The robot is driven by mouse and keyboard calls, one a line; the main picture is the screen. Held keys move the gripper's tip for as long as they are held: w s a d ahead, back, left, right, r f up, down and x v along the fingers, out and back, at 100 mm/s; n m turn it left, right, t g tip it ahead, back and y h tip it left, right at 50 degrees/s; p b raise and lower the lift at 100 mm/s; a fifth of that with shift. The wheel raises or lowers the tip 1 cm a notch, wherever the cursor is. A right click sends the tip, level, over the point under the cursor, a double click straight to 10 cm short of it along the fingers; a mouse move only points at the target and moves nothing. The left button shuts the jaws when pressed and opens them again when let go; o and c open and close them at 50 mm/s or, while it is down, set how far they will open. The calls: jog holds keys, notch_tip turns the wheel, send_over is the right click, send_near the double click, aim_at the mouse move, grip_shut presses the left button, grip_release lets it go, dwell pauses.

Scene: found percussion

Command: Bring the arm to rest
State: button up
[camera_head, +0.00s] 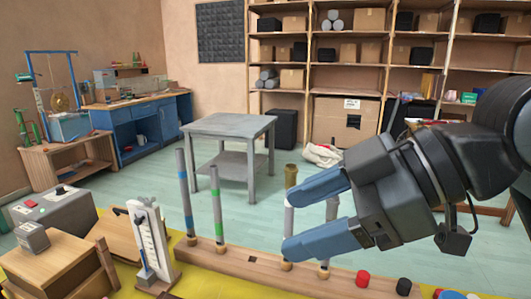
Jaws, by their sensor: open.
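My gripper (290,222) is at the right of the picture, its two blue fingers spread apart and pointing left. It is open. A tube with a brass-coloured top (291,174) shows above and behind the upper finger; I cannot tell whether it stands between the fingers or behind them. Another pale tube (332,209) shows beside the gripper, partly hidden by it. My dark arm comes in from the right edge.
A wooden rack (236,262) on a yellow surface holds a blue-banded tube (185,190) and a green-banded tube (215,198) upright. Red (362,279) and black (403,286) caps lie at front right. A white stand (147,240), wooden boxes (55,264) and a grey table (228,125) are left and behind.

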notch_tip(320, 180, down, 4)
jog(key=w+m+t+y, duration=0.2)
jog(key=w+m+t, duration=0.1)
jog(key=m+t, duration=0.8)
jog(key=s+d+f+m+t+h, duration=0.1)
jog(key=s+d+f+m+h, duration=0.4)
jog(key=f, duration=0.3)
jog(key=s+d+f+m+t+h, duration=0.1)
jog(key=s+d+f+m+h, duration=0.1)
jog(key=s+f+m+h, duration=0.4)
jog(key=s+d+f+n, duration=0.1)
jog(key=s+d, duration=0.2)
jog(key=s, duration=0.4)
jog(key=s+d+f+n+g+h, duration=0.1)
jog(key=s+d+f+n, duration=0.1)
jog(key=s, duration=0.6)
jog(key=s+d+f+n, duration=0.1)
jog(key=s+d+f, duration=0.1)
jog(key=s+d, duration=0.2)
jog(key=s, duration=0.3)
jog(key=shift+s+d+f+g+h, duration=0.15)
jog(key=shift+s+d+g+h, duration=0.15)
jog(key=shift+s, duration=0.05)
